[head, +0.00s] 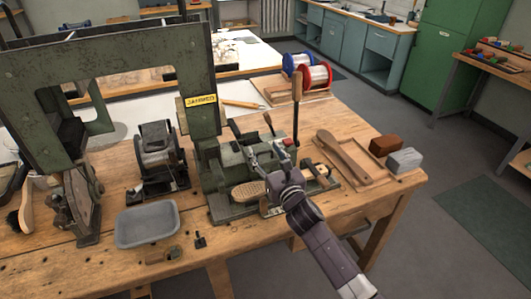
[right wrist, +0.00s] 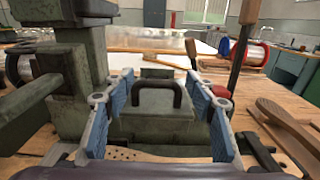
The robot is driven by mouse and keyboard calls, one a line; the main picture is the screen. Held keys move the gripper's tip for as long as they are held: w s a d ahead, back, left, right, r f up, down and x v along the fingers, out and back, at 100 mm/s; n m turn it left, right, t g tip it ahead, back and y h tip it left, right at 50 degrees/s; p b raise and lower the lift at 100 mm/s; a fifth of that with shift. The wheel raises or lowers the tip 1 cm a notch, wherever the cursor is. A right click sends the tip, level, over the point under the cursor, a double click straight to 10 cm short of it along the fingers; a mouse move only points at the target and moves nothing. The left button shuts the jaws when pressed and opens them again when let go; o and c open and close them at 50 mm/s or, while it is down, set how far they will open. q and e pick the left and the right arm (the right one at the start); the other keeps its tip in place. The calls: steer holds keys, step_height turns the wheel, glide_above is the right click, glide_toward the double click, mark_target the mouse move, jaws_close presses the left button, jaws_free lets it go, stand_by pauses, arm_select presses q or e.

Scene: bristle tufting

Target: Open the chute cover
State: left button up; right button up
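The green tufting machine (head: 238,165) stands on the wooden bench, with a yellow "JAMMED" sign (head: 201,99) on the green upright behind it. In the right wrist view, a green cover (right wrist: 150,126) with a dark bar handle (right wrist: 157,84) is straight ahead; it lies flat and looks shut. My right gripper (head: 266,158) is over the machine's front right side. In the right wrist view its blue-padded fingers (right wrist: 160,98) are spread, one on each side of the handle, with visible gaps. In the head view my arm and gripper partly hide the cover area. My left gripper is not in view.
A wooden-handled lever (head: 297,95) rises close behind my right gripper. A tray with a wooden brush body (head: 342,155) lies to the right, beside two blocks (head: 404,160). A grey dish (head: 147,224) is at front left. Wire spools (head: 316,75) stand behind.

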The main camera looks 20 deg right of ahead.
steer(key=s, duration=1.2)
steer(key=shift+d, duration=0.2)
